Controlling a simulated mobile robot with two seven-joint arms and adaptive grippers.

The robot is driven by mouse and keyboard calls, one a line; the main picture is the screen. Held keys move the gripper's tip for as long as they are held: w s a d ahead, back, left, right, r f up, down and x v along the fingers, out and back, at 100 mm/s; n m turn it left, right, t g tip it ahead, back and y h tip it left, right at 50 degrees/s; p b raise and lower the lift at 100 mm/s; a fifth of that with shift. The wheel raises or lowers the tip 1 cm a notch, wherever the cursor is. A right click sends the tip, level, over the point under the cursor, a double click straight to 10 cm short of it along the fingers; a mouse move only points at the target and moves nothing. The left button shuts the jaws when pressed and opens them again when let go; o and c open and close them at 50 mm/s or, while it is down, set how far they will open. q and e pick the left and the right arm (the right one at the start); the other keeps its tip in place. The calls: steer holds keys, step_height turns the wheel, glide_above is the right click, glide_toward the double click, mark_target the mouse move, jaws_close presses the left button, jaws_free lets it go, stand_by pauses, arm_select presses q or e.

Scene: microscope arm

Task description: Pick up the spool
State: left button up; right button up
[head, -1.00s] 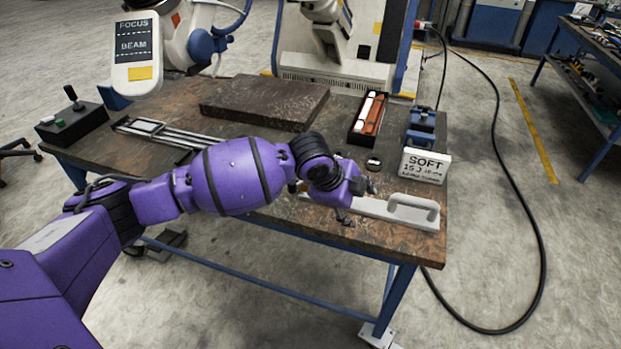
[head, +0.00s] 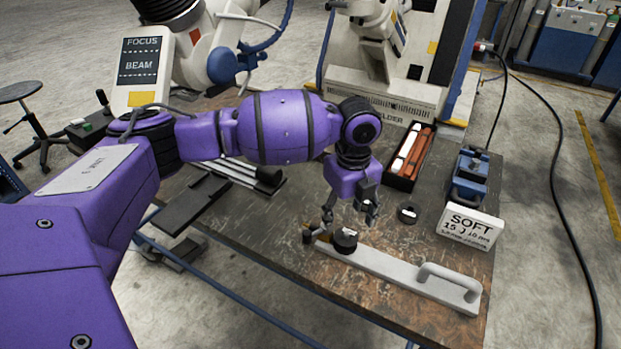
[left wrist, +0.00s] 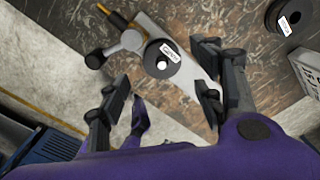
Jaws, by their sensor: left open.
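Two dark round discs that look like spools are on the table. One dark spool (head: 345,240) sits on the left end of a long pale bar; it shows a white label in the left wrist view (left wrist: 163,62). The other dark spool (head: 408,214) lies flat on the tabletop to the right and also carries a label in the left wrist view (left wrist: 288,18). My left gripper (head: 350,212) is open and empty, pointing down just above the spool on the bar. In the left wrist view that spool shows between and beyond the spread fingers (left wrist: 160,95). My right gripper is out of view.
The pale bar (head: 400,272) has a raised handle at its right. A white SOFT sign (head: 470,227), a blue device (head: 468,178) and a black tray (head: 400,180) with red and white rods stand behind.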

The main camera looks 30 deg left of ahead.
mark_target(345, 233)
arm_select(q)
steer(key=f, duration=0.1)
steer(key=s+f, duration=0.1)
steer(key=f, duration=0.4)
steer(key=shift+w+d+f, duration=0.1)
steer(key=shift+w+f, duration=0.15)
steer(key=shift+w, duration=0.1)
steer(key=shift+f, duration=0.1)
steer(key=c, duration=1.3)
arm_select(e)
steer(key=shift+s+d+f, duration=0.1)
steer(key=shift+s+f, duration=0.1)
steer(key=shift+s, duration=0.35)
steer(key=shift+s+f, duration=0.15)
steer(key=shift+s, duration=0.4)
